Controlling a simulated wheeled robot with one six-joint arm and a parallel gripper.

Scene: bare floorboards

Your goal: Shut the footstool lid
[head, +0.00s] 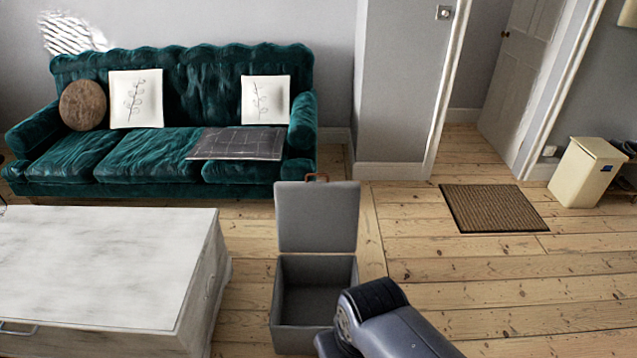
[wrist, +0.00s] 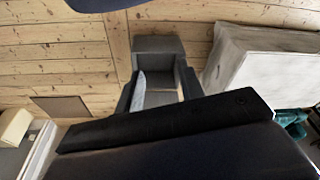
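The grey footstool (head: 302,338) stands on the floorboards in the lower middle of the head view. Its box is open and its inside looks empty. Its lid (head: 318,220) stands upright at the back edge, with a brown handle (head: 316,177) on top. In the wrist view, the footstool (wrist: 158,46) shows upside down beyond my gripper (wrist: 160,72). The two fingers are spread apart with nothing seen between them, and the footstool lies beyond the gap. In the head view, my arm covers the box's lower right corner, and the fingers cannot be made out.
A whitish coffee table (head: 100,265) stands close left of the footstool. A green sofa (head: 150,160) is behind, with cushions and a dark cloth. A brown doormat (head: 492,208) and a cream bin (head: 587,172) are to the right. The floor right of the footstool is clear.

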